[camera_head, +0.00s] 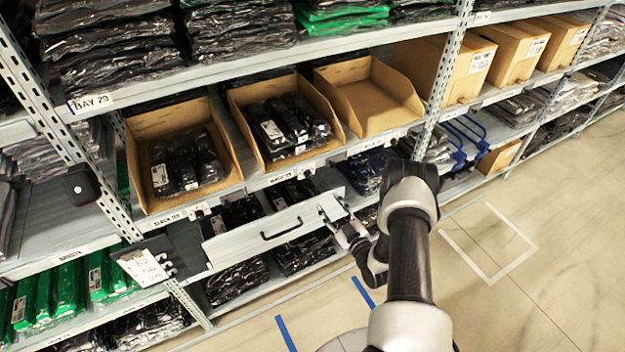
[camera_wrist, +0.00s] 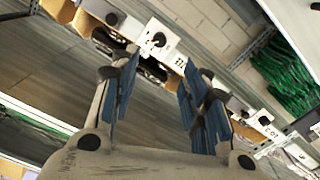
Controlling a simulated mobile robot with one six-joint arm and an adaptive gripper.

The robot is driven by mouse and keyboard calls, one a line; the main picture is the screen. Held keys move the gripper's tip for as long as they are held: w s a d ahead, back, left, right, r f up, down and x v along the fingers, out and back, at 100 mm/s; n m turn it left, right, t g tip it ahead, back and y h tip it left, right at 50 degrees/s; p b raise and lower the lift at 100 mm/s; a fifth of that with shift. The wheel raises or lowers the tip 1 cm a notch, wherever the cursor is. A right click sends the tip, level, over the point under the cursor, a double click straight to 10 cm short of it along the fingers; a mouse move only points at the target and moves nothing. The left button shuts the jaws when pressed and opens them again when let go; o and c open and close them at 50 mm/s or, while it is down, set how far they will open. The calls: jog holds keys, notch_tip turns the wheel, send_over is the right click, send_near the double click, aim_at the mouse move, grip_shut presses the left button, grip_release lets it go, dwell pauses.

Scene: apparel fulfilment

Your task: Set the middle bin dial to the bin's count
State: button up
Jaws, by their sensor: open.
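The middle bin (camera_head: 241,101) is a tan cardboard tray holding several black wrapped packs, on the shelf between the left bin (camera_head: 142,190) and the empty right bin (camera_head: 375,98). Small dials sit along the shelf edge below the bins; the one near the middle bin (camera_head: 306,172) is too small to read. My gripper (camera_head: 335,208) is open and empty, below and in front of that edge. In the wrist view, a white plate with a black knob (camera_wrist: 158,40) lies beyond and between the spread blue-padded fingers (camera_wrist: 160,82), apart from them. I cannot tell its setting.
A grey drawer front with a black handle (camera_head: 282,229) juts out below the shelf, close to my gripper. A hanging white card (camera_head: 143,267) is at lower left. Closed cardboard boxes (camera_head: 468,68) stand at right. The floor (camera_head: 500,300) at right is clear.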

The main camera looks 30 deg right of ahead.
aim_at(310, 176)
jog(key=w, duration=0.6)
jog(key=w+b, duration=0.1)
jog(key=w, duration=0.6)
jog(key=shift+w+a, duration=0.2)
jog(key=shift+w, duration=0.1)
grip_shut()
jog(key=shift+f+n+b, duration=0.1)
jog(key=shift+n+b, duration=0.3)
jog(key=shift+b, duration=0.15)
jog(key=n+b, duration=0.2)
jog(key=n, duration=0.1)
jog(key=shift+n+b, duration=1.35)
jog(key=shift+n, duration=0.55)
